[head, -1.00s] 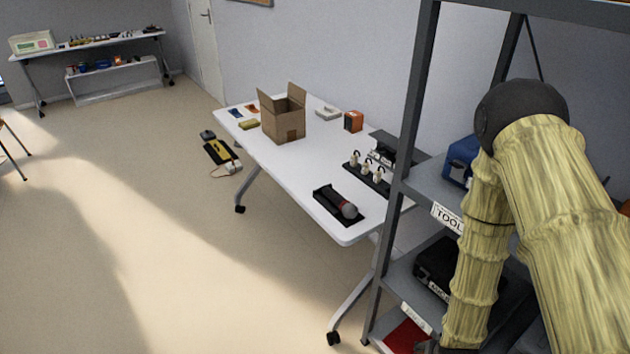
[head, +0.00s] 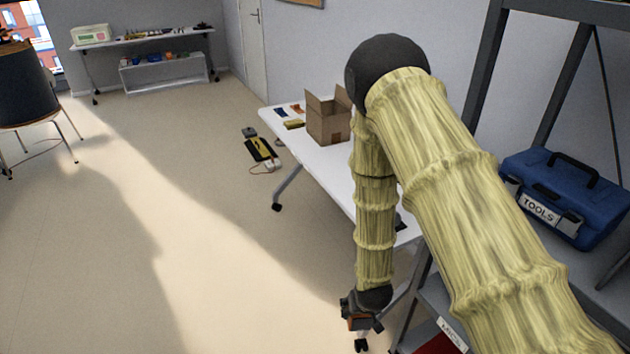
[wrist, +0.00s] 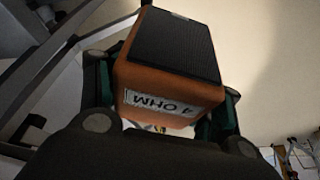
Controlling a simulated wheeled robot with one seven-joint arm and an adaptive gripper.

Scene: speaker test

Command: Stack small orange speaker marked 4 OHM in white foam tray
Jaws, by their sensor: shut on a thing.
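The small orange speaker (wrist: 168,60) fills the middle of the wrist view, with a dark ribbed front and an upside-down label reading 4 OHM. My gripper (wrist: 165,100) is shut on it, with one finger on each side. In the head view my gripper (head: 363,318) hangs low in front of the near table's leg, clear of the tabletop, and a bit of orange shows in it. I cannot make out a white foam tray in either current view; my arm hides much of the near table.
The white table (head: 320,165) holds an open cardboard box (head: 328,118) and small coloured items. A grey shelf with a blue toolbox (head: 563,200) stands at right. A yellow and black device (head: 260,149) lies on the floor. A far bench (head: 150,40) stands at back left. Left floor is open.

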